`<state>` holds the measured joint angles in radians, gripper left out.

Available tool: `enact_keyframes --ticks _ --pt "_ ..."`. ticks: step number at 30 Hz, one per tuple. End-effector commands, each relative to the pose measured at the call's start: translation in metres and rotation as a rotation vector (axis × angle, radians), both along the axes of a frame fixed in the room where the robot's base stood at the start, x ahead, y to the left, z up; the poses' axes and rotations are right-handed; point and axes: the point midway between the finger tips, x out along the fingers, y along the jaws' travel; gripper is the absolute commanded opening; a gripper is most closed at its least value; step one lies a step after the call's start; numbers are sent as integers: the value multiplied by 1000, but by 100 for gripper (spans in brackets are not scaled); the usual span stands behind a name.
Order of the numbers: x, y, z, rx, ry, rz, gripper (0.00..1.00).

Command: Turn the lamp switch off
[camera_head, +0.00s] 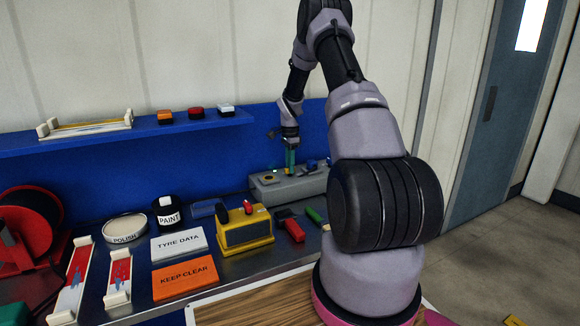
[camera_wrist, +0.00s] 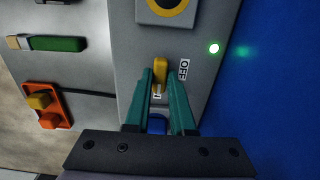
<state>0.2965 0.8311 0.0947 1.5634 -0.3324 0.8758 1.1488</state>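The lamp switch is a yellow lever (camera_wrist: 160,70) on a grey control box, next to an "OFF" label (camera_wrist: 184,69) on its right in the wrist view. Another small label, partly hidden, lies just below it. A green light (camera_wrist: 214,48) on the box is lit. My gripper (camera_wrist: 161,76) has its teal fingers on either side of the lever, close to it. I cannot tell whether they press on it. In the head view my gripper (camera_head: 290,168) points down at the grey box (camera_head: 285,188) at the back of the bench.
A yellow-ringed dark knob (camera_wrist: 167,5) and a blue part (camera_wrist: 157,125) are on the same box. A blue shelf (camera_head: 70,142) runs above the bench; a yellow device (camera_head: 245,232) stands in front.

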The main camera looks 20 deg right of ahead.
Motion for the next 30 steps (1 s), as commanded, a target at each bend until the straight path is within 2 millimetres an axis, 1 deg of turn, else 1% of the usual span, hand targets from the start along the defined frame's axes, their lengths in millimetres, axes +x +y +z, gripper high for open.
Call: enact_keyframes --ticks 8,14,20,30 --pt "0 0 0 0 -1 29 0" --pt "0 0 0 -1 -1 125 0" --pt "0 0 1 -1 -1 288 0" --pt "1 0 1 -1 -1 612 0"
